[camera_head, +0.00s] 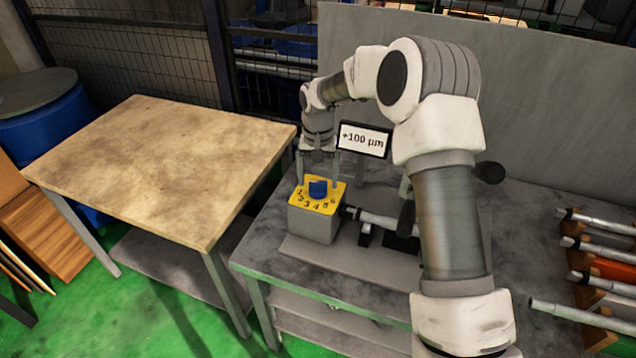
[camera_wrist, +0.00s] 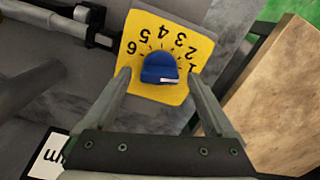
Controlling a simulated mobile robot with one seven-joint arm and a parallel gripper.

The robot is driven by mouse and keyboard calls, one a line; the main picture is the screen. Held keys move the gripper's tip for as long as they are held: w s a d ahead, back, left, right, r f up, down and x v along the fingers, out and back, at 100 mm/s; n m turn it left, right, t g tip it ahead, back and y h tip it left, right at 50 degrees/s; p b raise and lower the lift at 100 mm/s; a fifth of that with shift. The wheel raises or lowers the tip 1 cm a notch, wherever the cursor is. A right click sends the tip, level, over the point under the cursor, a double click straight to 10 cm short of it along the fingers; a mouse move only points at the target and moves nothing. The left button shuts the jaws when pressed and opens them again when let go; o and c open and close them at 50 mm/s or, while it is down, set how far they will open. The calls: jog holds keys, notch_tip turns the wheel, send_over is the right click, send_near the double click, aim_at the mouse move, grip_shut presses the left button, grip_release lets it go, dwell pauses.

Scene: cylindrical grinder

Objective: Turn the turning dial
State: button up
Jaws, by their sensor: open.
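The turning dial (camera_head: 318,188) is a blue knob on a yellow plate (camera_head: 329,206) numbered 1 to 6, on top of a grey box (camera_head: 312,226). In the wrist view the dial (camera_wrist: 159,67) carries a white pointer mark, which points toward the side of the 1. My gripper (camera_head: 319,172) is above the box. In the wrist view my gripper (camera_wrist: 158,76) is open, with one finger on each side of the dial and a gap to it on both sides. I cannot tell how high the fingertips are above the plate.
A display (camera_head: 364,139) reading +100 µm stands right of my gripper. A metal shaft (camera_head: 378,219) lies right of the box. A wooden-topped table (camera_head: 165,160) stands left. Several rods (camera_head: 590,310) rest on a rack at the far right.

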jog(key=shift+f, duration=1.05)
jog(key=c, duration=1.3)
jog(key=shift+r+n, duration=0.1)
jog(key=shift+n, duration=2.7)
